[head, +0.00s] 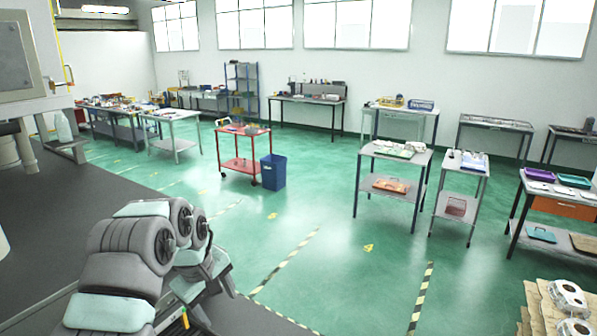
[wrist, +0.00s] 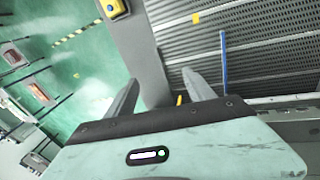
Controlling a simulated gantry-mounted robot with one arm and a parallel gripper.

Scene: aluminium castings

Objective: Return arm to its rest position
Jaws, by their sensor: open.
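My arm (head: 150,255) is folded at the lower left of the head view. My gripper's fingertips cannot be made out there. In the wrist view my gripper (wrist: 162,80) shows its two dark fingers spread wide apart. Nothing is between them, and they point over a grey edge and a ribbed dark surface. No casting is held.
A red cart (head: 242,165) and a blue bin (head: 273,171) stand mid-floor. Several work tables line the back and right. White castings (head: 568,298) lie on cardboard at the lower right. The green floor (head: 310,225) between is clear. A yellow box (wrist: 113,8) shows in the wrist view.

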